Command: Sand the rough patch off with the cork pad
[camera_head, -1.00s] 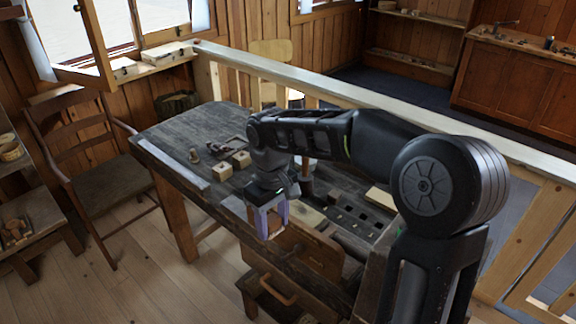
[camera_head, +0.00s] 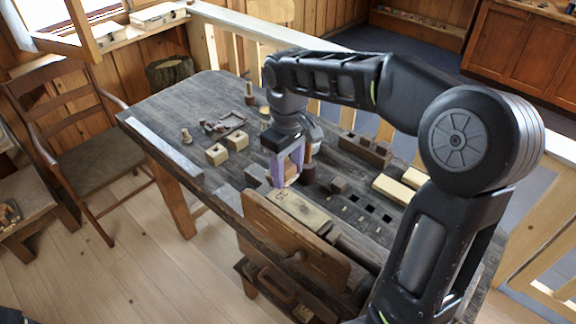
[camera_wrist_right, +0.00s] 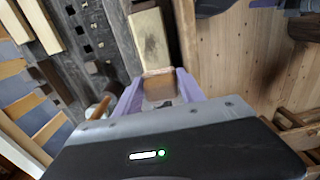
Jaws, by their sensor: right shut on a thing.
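A pale wooden workpiece (camera_head: 301,207) lies along the bench behind the front wooden vise jaw. In the right wrist view the workpiece (camera_wrist_right: 146,22) bears a dark, rough-looking patch (camera_wrist_right: 151,43). My right gripper (camera_head: 287,171), with purple fingers, is shut on the brown cork pad. The pad (camera_wrist_right: 159,86) shows between the fingers at the near end of the workpiece in the wrist view. In the head view the gripper is over the workpiece's far-left end; I cannot tell whether the pad touches it. My left gripper is not in view.
The wooden vise jaw (camera_head: 292,240) stands at the bench front. Two small holed blocks (camera_head: 217,153), a small turned piece (camera_head: 186,136) and a dark frame-like tool (camera_head: 223,125) lie left. Pale blocks (camera_head: 392,189) lie right.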

